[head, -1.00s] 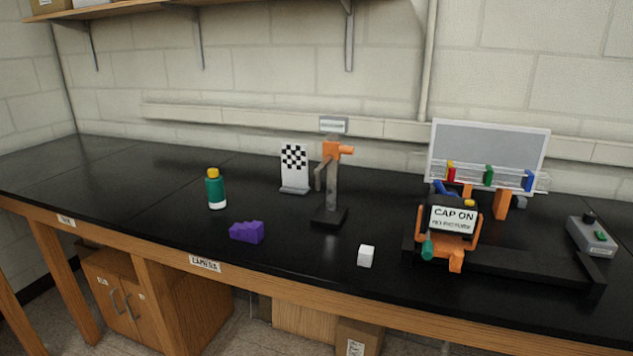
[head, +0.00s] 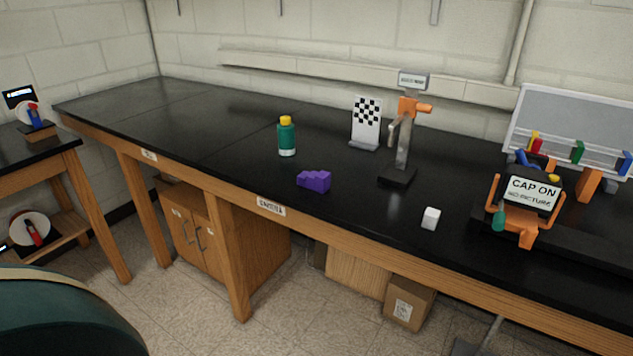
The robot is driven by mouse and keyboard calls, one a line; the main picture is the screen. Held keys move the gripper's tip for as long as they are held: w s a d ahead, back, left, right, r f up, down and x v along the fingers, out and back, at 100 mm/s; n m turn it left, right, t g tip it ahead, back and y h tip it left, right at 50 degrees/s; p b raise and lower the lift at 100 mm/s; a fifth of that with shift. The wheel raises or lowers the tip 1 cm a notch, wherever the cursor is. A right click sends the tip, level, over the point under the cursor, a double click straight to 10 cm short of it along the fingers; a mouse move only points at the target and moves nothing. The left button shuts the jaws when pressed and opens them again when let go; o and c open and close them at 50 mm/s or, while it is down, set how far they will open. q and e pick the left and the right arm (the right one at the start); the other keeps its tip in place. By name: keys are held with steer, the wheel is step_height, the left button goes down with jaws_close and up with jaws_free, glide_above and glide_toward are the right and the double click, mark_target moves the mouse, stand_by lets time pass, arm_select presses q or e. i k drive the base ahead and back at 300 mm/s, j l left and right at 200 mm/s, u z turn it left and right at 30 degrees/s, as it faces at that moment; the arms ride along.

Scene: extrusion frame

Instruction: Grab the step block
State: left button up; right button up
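The step block is most likely the purple stepped block (head: 314,181), which lies on the black bench top near its front edge, left of the middle of the head view. Its steps show on the upper side and nothing covers it. Neither of my grippers shows in the head view.
A green bottle with a yellow cap (head: 286,137) stands behind the block. A checkered board (head: 366,122), a stand with an orange clamp (head: 401,145), a white cube (head: 431,218) and an orange device with a sign (head: 527,208) are to the right. The bench's left part (head: 190,110) is clear.

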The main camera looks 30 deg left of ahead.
mark_target(319, 182)
steer(key=i+j+z, duration=0.1)
steer(key=j+z, duration=0.3)
steer(key=j, duration=0.6)
steer(key=j+z, duration=0.4)
steer(key=j, duration=0.55)
